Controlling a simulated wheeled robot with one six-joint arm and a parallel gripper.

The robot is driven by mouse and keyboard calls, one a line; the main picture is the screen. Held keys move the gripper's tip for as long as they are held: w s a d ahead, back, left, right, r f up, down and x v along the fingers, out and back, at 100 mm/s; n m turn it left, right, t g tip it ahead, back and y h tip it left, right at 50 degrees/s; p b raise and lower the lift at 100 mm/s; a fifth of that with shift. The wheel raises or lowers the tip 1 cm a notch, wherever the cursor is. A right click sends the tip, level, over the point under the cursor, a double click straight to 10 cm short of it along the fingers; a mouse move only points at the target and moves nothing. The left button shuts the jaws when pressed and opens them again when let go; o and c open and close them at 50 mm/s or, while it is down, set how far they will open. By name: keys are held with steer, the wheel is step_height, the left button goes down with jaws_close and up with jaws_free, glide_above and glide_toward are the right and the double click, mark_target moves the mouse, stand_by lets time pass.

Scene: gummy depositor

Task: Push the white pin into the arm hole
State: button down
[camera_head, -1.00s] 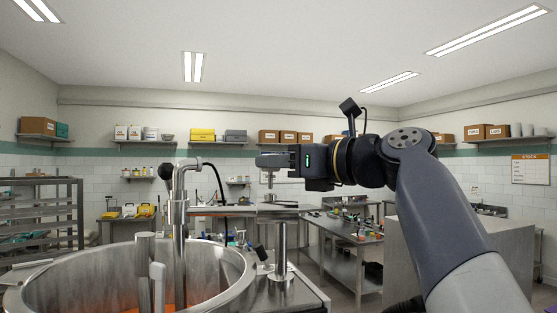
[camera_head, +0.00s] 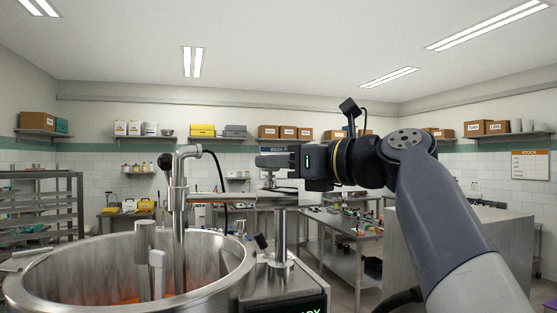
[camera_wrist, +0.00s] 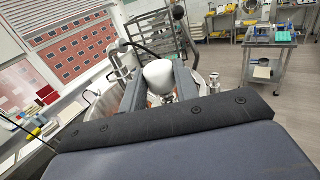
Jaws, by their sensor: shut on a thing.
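My gripper (camera_head: 268,160) is shut on the white pin, just above the flat steel arm (camera_head: 245,196). In the wrist view, the pin's rounded white head (camera_wrist: 158,75) sits between the two grey fingers. In the head view, the pin's shank (camera_head: 270,180) points straight down below the fingers and its lower end meets or nearly meets the arm's top. The arm hole itself is hidden, so I cannot tell whether the tip is in it.
The arm joins a steel post (camera_head: 281,235) on the right and an upright pipe (camera_head: 180,200) on the left. A large open steel vat (camera_head: 235,280) stands below left. A black cable (camera_head: 217,170) hangs near the pipe. A work table (camera_head: 345,225) stands behind.

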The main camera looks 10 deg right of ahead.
steer(key=c, duration=1)
jaws_free()
steer(key=shift+d, duration=0.1)
steer(key=p+v, duration=0.1)
steer(key=v, duration=0.9)
steer(key=shift+s+d, duration=0.25)
steer(key=shift+s, duration=0.05)
